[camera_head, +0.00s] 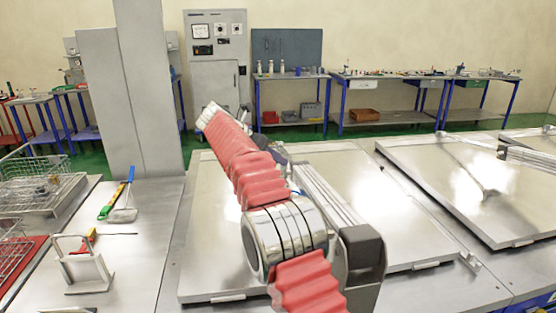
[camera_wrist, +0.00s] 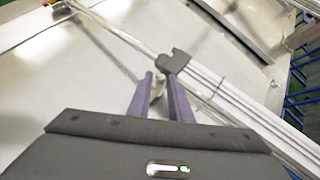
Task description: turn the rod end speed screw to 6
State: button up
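My gripper (camera_wrist: 160,78) shows in the wrist view as two purple-grey fingers, a little apart. Nothing is clearly held; a small greyish patch shows between the fingers, too blurred to identify. A dark grey bracket-like block (camera_wrist: 174,62) lies just beyond the right fingertip; I cannot tell if they touch. A long metal cylinder or rail (camera_wrist: 205,82) runs diagonally past the block over a lid. In the head view, a ribbed metal profile (camera_head: 325,195) lies along a lid, partly hidden by my arm. The rod end speed screw and its number cannot be made out.
A large metal lid (camera_head: 210,240) lies flat under my arm, and another lid (camera_head: 470,190) is at the right. A grey post (camera_head: 130,90) rises at the left. A wire basket (camera_head: 40,185) and hand tools (camera_head: 118,205) lie on the left worktop.

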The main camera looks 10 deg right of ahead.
jog(key=v, duration=1.1)
jog(key=shift+s+a+r, duration=0.15)
jog(key=shift+a, duration=0.2)
jog(key=shift+c, duration=0.3)
dwell(0.3)
